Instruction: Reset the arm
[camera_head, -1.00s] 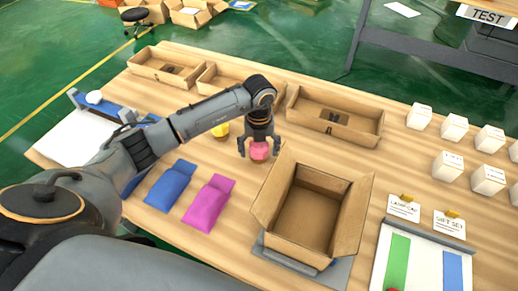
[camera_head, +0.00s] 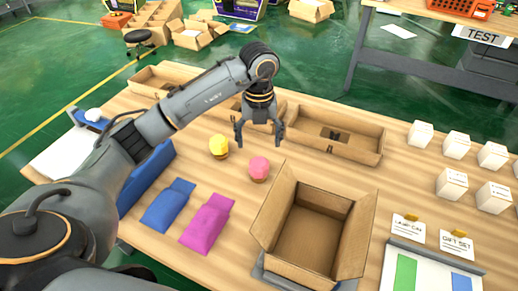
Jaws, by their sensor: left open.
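My left gripper (camera_head: 260,143) hangs from its arm above the middle of the table, fingers pointing down. Its fingers are spread and nothing is between them. A pink round-topped item (camera_head: 259,168) stands on the table just below and apart from the fingers. A yellow one (camera_head: 219,146) stands to its left. My right gripper does not show.
An open cardboard box (camera_head: 325,220) stands front centre. Blue (camera_head: 167,206) and magenta (camera_head: 207,224) pouches lie left of it. Shallow trays, including one at the back right (camera_head: 336,134), line the far edge. Several white boxes (camera_head: 452,183) stand at right.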

